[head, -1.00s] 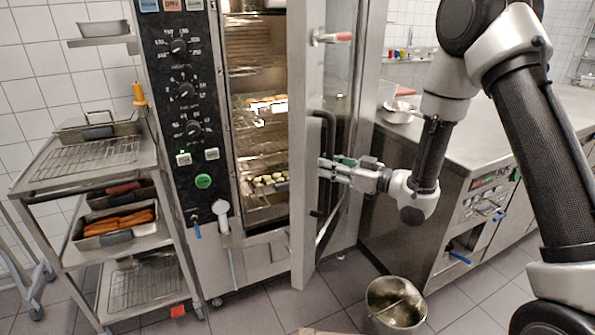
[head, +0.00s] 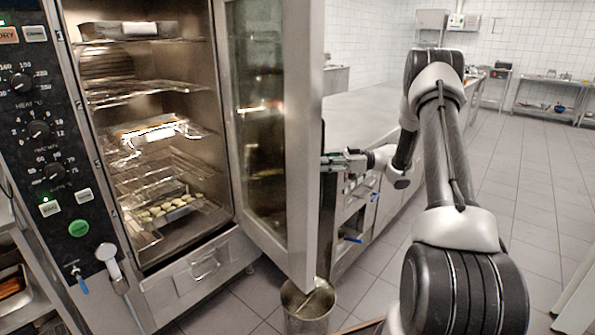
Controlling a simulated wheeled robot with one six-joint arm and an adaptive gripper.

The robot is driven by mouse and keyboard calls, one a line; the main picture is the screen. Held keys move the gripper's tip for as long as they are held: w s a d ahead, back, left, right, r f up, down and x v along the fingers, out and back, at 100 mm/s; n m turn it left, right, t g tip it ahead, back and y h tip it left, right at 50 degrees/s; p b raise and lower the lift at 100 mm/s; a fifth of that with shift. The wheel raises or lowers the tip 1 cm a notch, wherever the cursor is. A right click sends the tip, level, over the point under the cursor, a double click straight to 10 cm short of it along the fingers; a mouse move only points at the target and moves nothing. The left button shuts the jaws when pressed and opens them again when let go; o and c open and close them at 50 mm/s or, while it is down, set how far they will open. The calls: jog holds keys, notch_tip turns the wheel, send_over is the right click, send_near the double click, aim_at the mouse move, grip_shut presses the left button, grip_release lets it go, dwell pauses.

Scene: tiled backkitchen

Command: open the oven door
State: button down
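The oven door (head: 300,150), a steel frame with a glass pane, stands wide open, swung out to the right of the oven (head: 190,240). The lit oven chamber is exposed. My gripper (head: 328,162) is at the outer side of the door, at the height of the dark vertical door handle (head: 326,215). The handle shows only as a dark strip past the door's edge. The fingertips are partly hidden there, so I cannot tell whether they are closed around the handle.
Racks inside the oven hold a tray of pale pieces (head: 168,208). A metal bucket (head: 308,312) stands on the floor below the door's free edge. A steel counter (head: 365,115) runs behind my arm. The tiled floor at right is mostly clear.

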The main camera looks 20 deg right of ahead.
jog(key=w+d+n+g, duration=0.1)
jog(key=w+d+g, duration=0.1)
jog(key=w+d, duration=0.2)
jog(key=shift+w+d+n, duration=0.3)
jog(key=shift+d, duration=1.3)
jog(key=shift+r, duration=0.1)
jog(key=c, duration=1.3)
grip_release()
jog(key=shift+a, duration=0.15)
jog(key=d, duration=0.7)
jog(key=shift+s+d, duration=0.3)
